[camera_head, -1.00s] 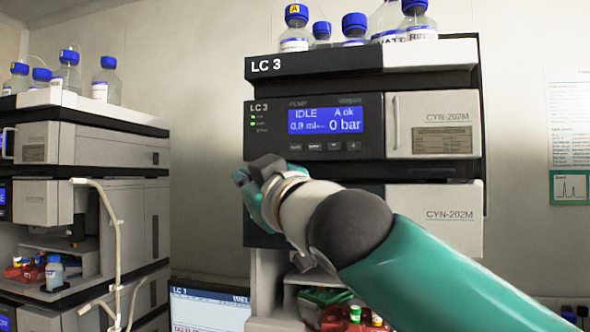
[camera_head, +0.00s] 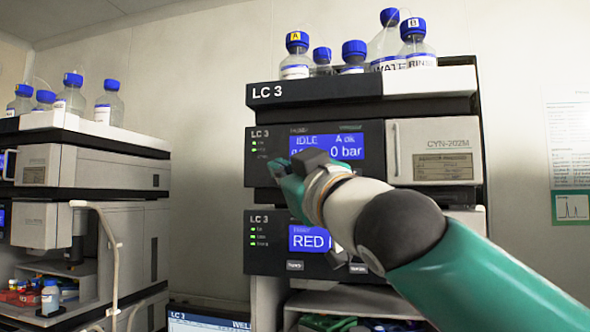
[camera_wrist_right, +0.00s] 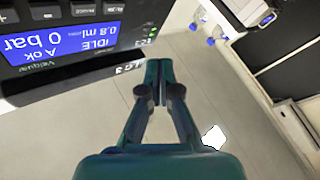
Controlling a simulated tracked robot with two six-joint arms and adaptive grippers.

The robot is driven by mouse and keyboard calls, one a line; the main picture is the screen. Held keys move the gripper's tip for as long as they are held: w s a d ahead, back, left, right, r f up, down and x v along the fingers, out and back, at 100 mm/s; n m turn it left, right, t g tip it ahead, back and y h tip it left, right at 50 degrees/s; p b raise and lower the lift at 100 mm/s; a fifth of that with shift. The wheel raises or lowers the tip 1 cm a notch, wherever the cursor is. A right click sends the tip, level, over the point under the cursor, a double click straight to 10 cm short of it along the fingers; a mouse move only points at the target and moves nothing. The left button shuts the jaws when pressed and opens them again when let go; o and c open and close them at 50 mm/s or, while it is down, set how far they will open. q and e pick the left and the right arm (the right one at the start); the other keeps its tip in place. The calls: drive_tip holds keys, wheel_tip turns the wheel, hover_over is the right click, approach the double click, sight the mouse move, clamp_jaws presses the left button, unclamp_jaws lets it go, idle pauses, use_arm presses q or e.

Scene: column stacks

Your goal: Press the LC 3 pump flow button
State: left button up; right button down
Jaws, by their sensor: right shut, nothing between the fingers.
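The LC 3 pump module (camera_head: 258,172) has a blue display (camera_head: 349,149) reading IDLE, A ok and 0 bar. In the right wrist view the display (camera_wrist_right: 58,45) appears upside down, with a row of small dark buttons (camera_wrist_right: 85,10) along the top edge. My left gripper is out of view.
Below the pump is a second LC 3 module (camera_head: 262,256) with a display reading RED, partly behind my right arm. Blue-capped bottles (camera_head: 296,60) stand on top of the stack. Another instrument stack (camera_head: 100,150) stands at the left, with bare wall between.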

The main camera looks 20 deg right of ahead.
drive_tip(key=w+d+p, duration=0.3)
drive_tip(key=w, duration=0.2)
drive_tip(key=shift+w+d+p, duration=0.2)
drive_tip(key=shift+d+p, duration=0.15)
drive_tip(key=shift+p, duration=0.05)
idle(1.2)
drive_tip(key=shift+w+d, duration=0.25)
drive_tip(key=shift+w, duration=0.05)
